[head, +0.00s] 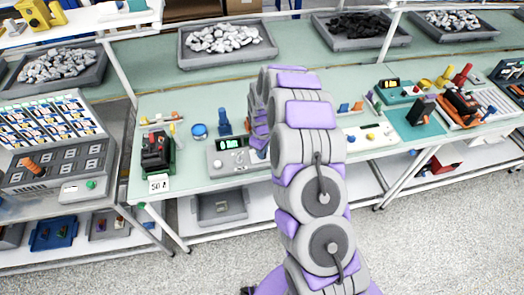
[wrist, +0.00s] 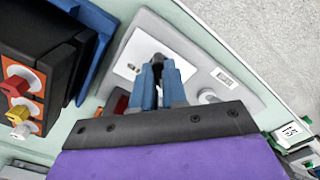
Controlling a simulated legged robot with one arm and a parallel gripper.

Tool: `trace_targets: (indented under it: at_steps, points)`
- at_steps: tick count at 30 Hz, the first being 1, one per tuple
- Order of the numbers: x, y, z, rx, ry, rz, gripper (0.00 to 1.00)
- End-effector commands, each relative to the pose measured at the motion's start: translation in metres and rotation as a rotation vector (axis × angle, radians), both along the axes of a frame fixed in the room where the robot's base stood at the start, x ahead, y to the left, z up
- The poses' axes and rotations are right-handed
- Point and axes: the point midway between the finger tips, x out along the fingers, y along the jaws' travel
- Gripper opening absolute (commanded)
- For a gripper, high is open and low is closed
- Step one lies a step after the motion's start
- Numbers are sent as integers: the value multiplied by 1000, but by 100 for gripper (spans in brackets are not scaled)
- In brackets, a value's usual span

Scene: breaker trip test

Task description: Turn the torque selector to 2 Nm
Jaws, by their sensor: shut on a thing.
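The grey control box (head: 229,157) with a green-lit display stands on the pale green bench, just left of my arm in the head view. In the wrist view, the box (wrist: 190,57) fills the middle, with a white plate on its face. My gripper (wrist: 159,78), with blue fingers, is shut on a small dark knob on that plate, which I take for the torque selector (wrist: 157,60). The fingers cover most of the knob, so its pointer and setting cannot be read. In the head view my arm hides the gripper's fingertips and the knob.
A white round knob (wrist: 207,96) and a small label (wrist: 222,76) are on the box near my fingers. A dark device with red, yellow and white knobs (wrist: 18,108) stands close on the left. A black-and-green unit (head: 157,153) stands left of the box.

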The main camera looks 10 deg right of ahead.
Motion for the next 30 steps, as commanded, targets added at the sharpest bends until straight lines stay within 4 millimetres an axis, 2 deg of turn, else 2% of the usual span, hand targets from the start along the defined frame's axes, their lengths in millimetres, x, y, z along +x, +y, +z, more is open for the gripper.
trace_targets:
  at_steps: [10, 11, 18, 26, 30]
  points:
    - [2, 0, 1, -1, -8, 4, 0]
    - [2, 0, 1, -1, -8, 4, 15]
    - [1, 0, 1, 0, -4, 3, 38]
    - [0, 0, 2, -1, -2, 3, 38]
    - [0, 0, 12, 0, -3, 3, 38]
